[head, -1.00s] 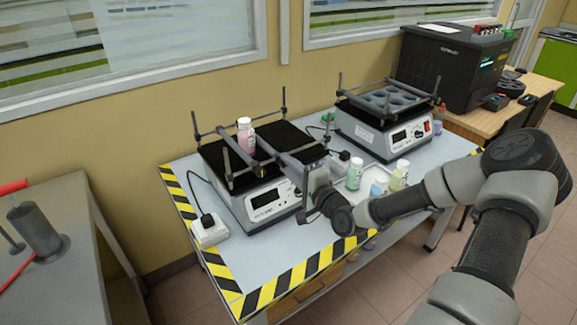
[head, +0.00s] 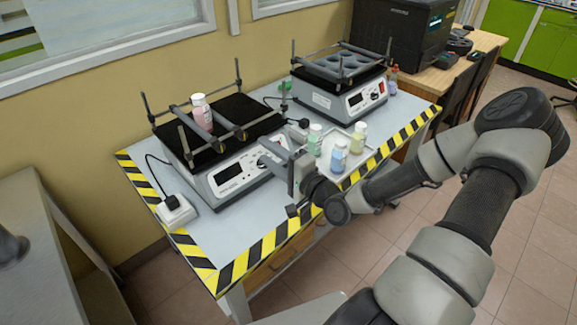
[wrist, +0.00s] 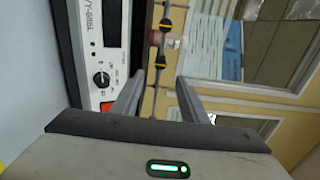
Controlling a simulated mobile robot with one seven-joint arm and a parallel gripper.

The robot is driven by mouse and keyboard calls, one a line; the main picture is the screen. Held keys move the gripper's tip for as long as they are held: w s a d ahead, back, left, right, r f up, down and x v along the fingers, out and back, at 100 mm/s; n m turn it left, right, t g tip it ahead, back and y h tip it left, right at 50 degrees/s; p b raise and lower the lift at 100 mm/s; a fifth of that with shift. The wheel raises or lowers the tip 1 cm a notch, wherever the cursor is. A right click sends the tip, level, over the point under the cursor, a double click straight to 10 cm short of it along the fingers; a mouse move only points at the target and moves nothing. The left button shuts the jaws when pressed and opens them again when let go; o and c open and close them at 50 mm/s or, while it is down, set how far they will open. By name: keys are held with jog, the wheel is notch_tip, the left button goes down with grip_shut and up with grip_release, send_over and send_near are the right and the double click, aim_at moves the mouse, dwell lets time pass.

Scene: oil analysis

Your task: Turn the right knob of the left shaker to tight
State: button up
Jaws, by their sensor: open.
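The left shaker (head: 228,178) has a black top with rods and crossbars around a pink bottle (head: 201,114). Two dark knob-like ends show on its front rail, and the right one (head: 241,134) lies near the platform's right part. In the wrist view the rail carries dark knobs with yellow marks (wrist: 166,24). A round dial (wrist: 101,79) is on the shaker's front panel, left of my fingers.
A second shaker (head: 340,95) stands behind to the right. A tray (head: 352,165) with several bottles lies right of my gripper. A white power adapter (head: 176,211) and cable are at the left. The table's front edge has yellow-black tape (head: 262,249).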

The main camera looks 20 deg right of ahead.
jog(key=v, duration=0.8)
jog(key=shift+s, duration=0.2)
jog(key=shift+d, duration=0.1)
